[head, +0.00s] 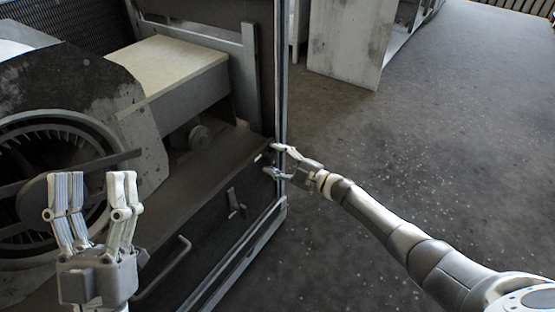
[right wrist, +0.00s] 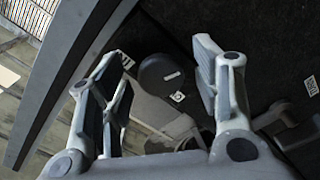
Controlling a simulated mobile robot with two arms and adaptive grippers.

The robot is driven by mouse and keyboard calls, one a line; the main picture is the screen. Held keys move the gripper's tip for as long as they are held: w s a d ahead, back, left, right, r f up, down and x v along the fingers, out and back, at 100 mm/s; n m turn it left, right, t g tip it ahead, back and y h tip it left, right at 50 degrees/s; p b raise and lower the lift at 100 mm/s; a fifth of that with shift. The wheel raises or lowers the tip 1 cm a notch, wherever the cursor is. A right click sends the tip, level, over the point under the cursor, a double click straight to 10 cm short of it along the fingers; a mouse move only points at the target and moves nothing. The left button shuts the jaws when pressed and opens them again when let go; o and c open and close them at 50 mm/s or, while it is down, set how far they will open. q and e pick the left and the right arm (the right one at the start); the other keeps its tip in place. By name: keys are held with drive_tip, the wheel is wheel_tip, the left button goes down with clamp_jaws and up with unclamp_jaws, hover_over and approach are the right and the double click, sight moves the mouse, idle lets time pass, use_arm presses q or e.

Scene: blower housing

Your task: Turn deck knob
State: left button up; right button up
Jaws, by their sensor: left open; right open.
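A dark round knob (right wrist: 160,76) with a white pointer mark shows in the right wrist view, on a dark panel. My right gripper (right wrist: 163,54) is open there, with one finger on each side of the knob; I cannot tell whether they touch it. In the head view my right gripper (head: 268,160) is at the right end of the housing's dark front deck (head: 205,225), and the knob is hard to make out between its fingers. My left gripper (head: 93,182) is open and empty, fingers up, in front of the blower.
The blower wheel (head: 45,165) in its scroll housing fills the left of the head view. A bar handle (head: 165,270) and a small lever (head: 233,202) are on the front deck. A white cabinet (head: 348,45) stands behind. The floor (head: 440,150) at right is clear.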

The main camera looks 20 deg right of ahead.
drive_tip(key=v, duration=1.2)
